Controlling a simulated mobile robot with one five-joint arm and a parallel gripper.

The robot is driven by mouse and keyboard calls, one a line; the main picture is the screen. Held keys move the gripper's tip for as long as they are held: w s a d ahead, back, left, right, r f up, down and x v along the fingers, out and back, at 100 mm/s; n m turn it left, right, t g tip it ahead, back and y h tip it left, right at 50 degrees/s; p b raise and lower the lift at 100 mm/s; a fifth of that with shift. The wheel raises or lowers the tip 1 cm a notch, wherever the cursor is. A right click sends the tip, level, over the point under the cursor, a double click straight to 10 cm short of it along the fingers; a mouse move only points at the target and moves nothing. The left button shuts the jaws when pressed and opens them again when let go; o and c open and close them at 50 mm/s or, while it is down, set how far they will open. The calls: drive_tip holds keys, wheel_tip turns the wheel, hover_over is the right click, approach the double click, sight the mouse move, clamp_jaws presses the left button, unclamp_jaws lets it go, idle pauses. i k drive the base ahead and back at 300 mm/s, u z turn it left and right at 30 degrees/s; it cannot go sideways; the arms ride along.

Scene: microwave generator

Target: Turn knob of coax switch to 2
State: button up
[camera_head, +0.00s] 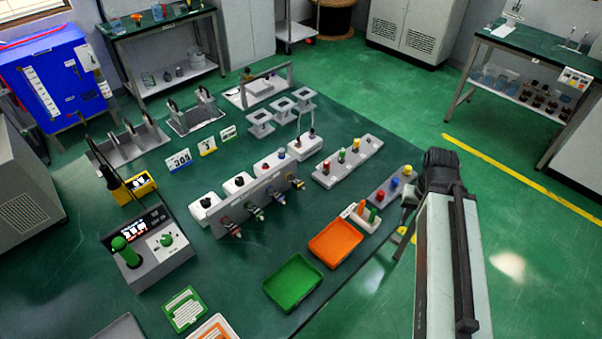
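A grey unit with metal coax connectors (264,205) along its front stands in the middle of the green table; it looks like the coax switch, but I cannot confirm this. White blocks on it carry small knobs, among them a black knob (206,202) at its left end and a red knob (266,166). Any position numbers are too small to read. My arm rises at the right of the picture. My gripper (405,218) is partly hidden behind the arm, near the table's right edge, well to the right of the unit and apart from it. Its fingers are unclear.
A grey console with green knobs (148,252) stands at the left front. A green tray (292,283), an orange tray (336,243) and a block with coloured knobs (391,185) lie between the unit and my arm. Number cards (180,160) stand behind.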

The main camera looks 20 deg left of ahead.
sight(239, 181)
drive_tip(key=z, duration=0.3)
drive_tip(key=k, duration=1.1)
drive_tip(key=u, duration=1.3)
drive_tip(key=i, duration=1.05)
drive_tip(key=z, duration=2.4)
drive_tip(key=i, duration=1.3)
drive_tip(key=u, duration=0.05)
